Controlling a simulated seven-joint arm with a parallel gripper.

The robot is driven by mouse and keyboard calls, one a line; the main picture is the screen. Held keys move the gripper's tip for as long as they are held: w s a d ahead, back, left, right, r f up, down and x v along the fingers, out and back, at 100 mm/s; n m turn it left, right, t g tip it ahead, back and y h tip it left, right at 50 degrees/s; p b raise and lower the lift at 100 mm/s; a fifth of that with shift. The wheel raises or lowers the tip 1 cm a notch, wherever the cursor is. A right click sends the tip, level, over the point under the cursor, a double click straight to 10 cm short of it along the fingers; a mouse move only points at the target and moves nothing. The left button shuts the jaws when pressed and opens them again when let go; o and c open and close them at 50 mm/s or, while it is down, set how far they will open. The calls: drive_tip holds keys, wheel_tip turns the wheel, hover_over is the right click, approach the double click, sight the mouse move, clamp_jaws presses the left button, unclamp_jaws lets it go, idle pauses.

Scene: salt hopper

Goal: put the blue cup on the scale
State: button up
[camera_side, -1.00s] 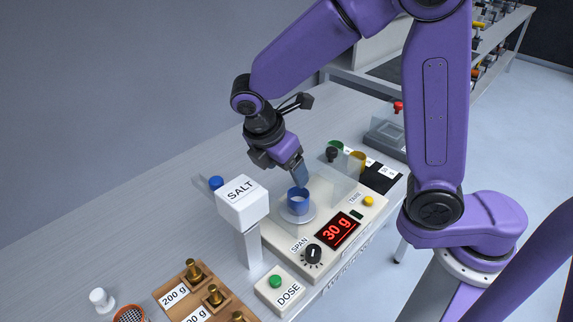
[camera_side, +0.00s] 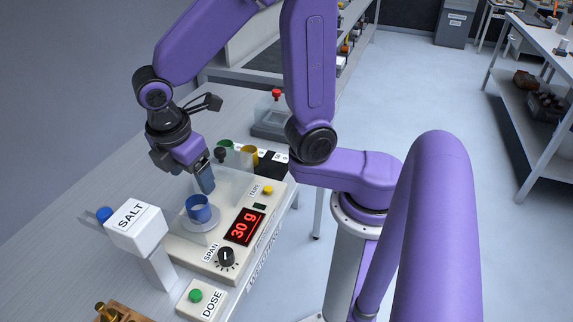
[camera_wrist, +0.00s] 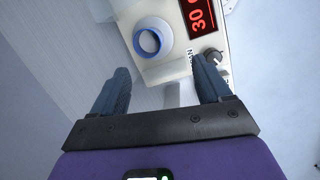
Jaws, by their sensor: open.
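The blue cup (camera_side: 199,208) stands upright on the round pan (camera_side: 209,222) of the scale (camera_side: 184,250). The scale's red display (camera_side: 243,228) reads 30 g. My gripper (camera_side: 206,186) is open, just above and behind the cup in the side view. In the wrist view my gripper's fingers (camera_wrist: 165,88) are spread with nothing between them, and the cup (camera_wrist: 149,40) sits beyond the fingertips, apart from them.
The white SALT hopper (camera_side: 133,222) stands left of the scale. A clear shield (camera_side: 232,185) rises behind the pan. Green (camera_side: 226,146) and yellow (camera_side: 249,155) cups stand behind the scale. A DOSE button box (camera_side: 197,298) is in front.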

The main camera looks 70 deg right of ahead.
drive_tip(key=s+d+m+y, duration=0.1)
drive_tip(key=s+d, duration=0.2)
drive_tip(key=s, duration=0.5)
drive_tip(key=s+d+m+y, duration=0.2)
drive_tip(key=s+d, duration=0.2)
drive_tip(key=s, duration=0.4)
drive_tip(key=shift+s+d+r, duration=0.25)
drive_tip(key=shift+s+d, duration=0.05)
